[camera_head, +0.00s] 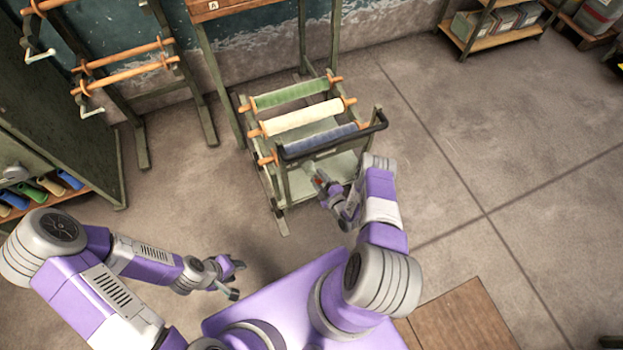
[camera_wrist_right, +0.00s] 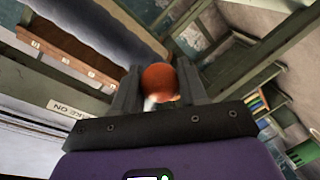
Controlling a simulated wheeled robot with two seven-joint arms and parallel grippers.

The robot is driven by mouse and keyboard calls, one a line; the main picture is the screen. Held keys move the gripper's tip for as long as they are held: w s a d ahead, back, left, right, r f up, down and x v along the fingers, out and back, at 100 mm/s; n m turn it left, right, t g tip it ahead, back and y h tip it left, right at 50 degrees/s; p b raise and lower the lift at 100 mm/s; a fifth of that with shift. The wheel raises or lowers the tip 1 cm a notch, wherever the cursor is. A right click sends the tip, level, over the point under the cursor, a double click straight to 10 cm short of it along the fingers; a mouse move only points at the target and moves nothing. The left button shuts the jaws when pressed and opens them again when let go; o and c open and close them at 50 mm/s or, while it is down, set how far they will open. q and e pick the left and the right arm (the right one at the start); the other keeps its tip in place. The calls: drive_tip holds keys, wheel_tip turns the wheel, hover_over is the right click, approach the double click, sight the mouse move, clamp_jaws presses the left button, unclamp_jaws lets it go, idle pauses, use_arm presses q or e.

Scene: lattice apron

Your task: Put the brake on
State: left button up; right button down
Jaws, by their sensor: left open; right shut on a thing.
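The cart (camera_head: 284,184) is a dark green frame carrying green, cream and blue rolls. In the right wrist view an orange-red knob (camera_wrist_right: 158,80) on a pale stem sits between the fingers of my right gripper (camera_wrist_right: 160,92), which is shut on it. In the head view my right gripper (camera_head: 320,180) is at the cart's near side, below the black handle bar (camera_head: 336,140); the knob is mostly hidden there. A white label (camera_wrist_right: 68,109), upside down and partly cut off, ends in "KE ON". My left gripper (camera_head: 236,280) is open and empty, low and apart from the cart.
A rack (camera_head: 140,75) with orange-ended bars stands at the back left. A table (camera_head: 225,12) is behind the cart. A green cabinet (camera_head: 70,110) is at left, and a low shelf (camera_head: 490,30) at back right. Bare floor (camera_head: 480,150) lies right of the cart.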

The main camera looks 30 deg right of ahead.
idle(0.3)
drive_tip(key=shift+r, duration=0.1)
drive_tip(key=c, duration=0.7)
unclamp_jaws()
drive_tip(key=shift+s, duration=0.1)
drive_tip(key=shift+o, duration=0.2)
drive_tip(key=s+r+p, duration=0.1)
drive_tip(key=s+p, duration=0.1)
drive_tip(key=s, duration=0.5)
drive_tip(key=shift+s, duration=0.25)
drive_tip(key=shift+d, duration=0.1)
